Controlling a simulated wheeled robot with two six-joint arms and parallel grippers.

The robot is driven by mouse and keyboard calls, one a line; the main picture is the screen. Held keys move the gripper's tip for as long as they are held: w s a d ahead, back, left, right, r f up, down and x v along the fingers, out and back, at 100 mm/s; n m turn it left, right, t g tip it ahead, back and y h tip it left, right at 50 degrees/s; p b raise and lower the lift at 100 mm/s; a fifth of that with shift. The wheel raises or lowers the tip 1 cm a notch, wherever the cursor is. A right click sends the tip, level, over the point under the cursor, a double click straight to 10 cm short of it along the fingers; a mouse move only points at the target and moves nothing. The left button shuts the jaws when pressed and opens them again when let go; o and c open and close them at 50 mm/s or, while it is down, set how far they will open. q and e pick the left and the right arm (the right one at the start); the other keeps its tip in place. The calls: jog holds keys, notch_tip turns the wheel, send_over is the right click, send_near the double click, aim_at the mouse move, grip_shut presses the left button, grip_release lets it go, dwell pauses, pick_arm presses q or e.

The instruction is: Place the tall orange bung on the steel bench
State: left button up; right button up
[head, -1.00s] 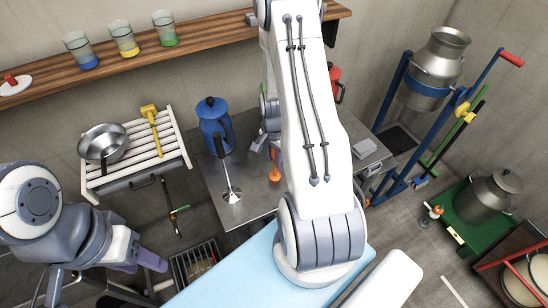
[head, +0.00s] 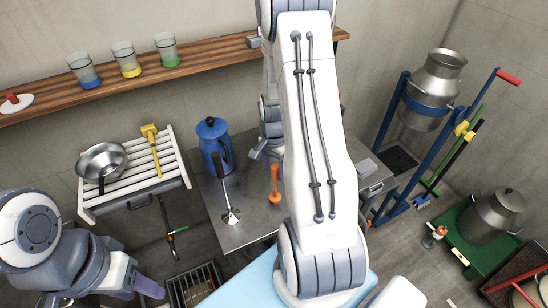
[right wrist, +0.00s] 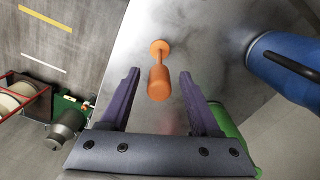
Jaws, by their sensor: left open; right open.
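The tall orange bung (head: 275,186) is on the steel bench (head: 250,225), near its middle. I cannot tell for certain whether it stands or lies. In the right wrist view the bung (right wrist: 158,82) shows a thick end, a thin stem and a small disc, on the bare steel top (right wrist: 205,45). My right gripper (head: 264,150) is open and empty, behind the bung in the head view and partly hidden by my arm. In the right wrist view its fingers (right wrist: 159,73) appear either side of the thick end, without visible contact. My left gripper (head: 150,287) is open and empty at lower left, off the bench.
A blue lidded jug (head: 212,145) and a long-handled steel tool (head: 229,190) are on the bench left of the bung. A slatted rack (head: 150,190) holds a steel pan (head: 100,162) and a yellow-headed tool (head: 150,145). A shelf with cups (head: 120,85) runs along the wall.

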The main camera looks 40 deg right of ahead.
notch_tip(320, 180, up, 7)
jog(key=shift+r+b, duration=0.1)
jog(key=shift+b, duration=0.4)
jog(key=s+a+r+n+t, duration=0.1)
jog(key=s+a+r+n, duration=0.1)
jog(key=a+n, duration=0.7)
jog(key=s+a+r+n+t, duration=0.1)
jog(key=a+r+n+t, duration=0.1)
jog(key=a+n, duration=0.7)
jog(key=s+a+r+n+g+y+b, duration=0.1)
jog(key=s+a+r+n+g, duration=0.2)
jog(key=s+a, duration=1)
jog(key=shift+s+r+n, duration=0.25)
jog(key=shift+r+n, duration=0.3)
jog(key=shift+n, duration=0.65)
